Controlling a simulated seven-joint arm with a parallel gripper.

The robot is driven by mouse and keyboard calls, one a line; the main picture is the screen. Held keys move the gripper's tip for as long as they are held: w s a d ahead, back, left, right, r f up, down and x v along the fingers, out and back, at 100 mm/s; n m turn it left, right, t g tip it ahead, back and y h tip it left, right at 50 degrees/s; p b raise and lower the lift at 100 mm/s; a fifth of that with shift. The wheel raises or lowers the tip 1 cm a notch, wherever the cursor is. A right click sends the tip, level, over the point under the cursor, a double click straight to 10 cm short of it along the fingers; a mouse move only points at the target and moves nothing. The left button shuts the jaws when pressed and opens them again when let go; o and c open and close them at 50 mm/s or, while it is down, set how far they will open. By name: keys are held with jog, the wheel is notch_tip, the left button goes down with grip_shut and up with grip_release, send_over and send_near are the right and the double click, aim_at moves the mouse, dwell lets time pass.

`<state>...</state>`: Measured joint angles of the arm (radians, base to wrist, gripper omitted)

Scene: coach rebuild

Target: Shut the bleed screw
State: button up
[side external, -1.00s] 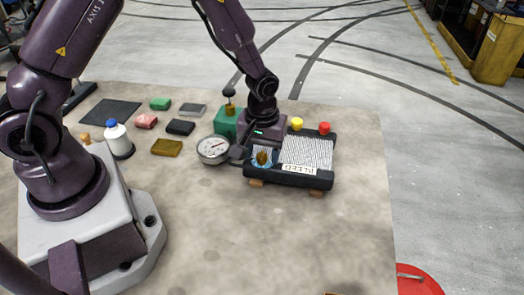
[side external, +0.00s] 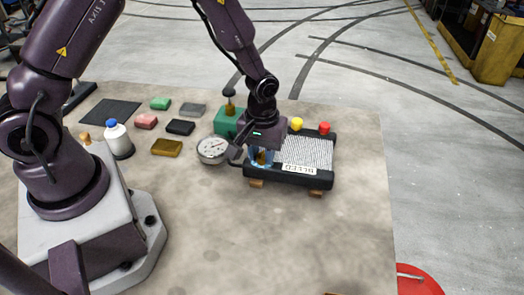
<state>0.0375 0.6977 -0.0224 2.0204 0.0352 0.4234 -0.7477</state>
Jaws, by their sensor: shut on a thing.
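The bleed screw (side external: 262,158) is a small brass-coloured piece at the front left of a black radiator-like unit (side external: 315,182). A white label reading BLEED (side external: 299,169) is on the unit's front edge, to the right of the screw. My gripper (side external: 262,160) points down over the screw, with its fingers around it and shut on it. The gripper body hides the back left of the unit and part of the screw.
A round dial gauge (side external: 212,150) stands close to the left of my gripper. A green box (side external: 227,121) is behind it. Yellow (side external: 297,124) and red (side external: 324,128) caps stand at the unit's back edge. The front table is clear.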

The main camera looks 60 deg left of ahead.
aim_at(262, 153)
jog(key=m, duration=0.8)
jog(key=shift+m, duration=0.4)
jog(key=m, duration=0.4)
jog(key=shift+m, duration=1.8)
jog(key=o, duration=0.9)
notch_tip(262, 153, up, 13)
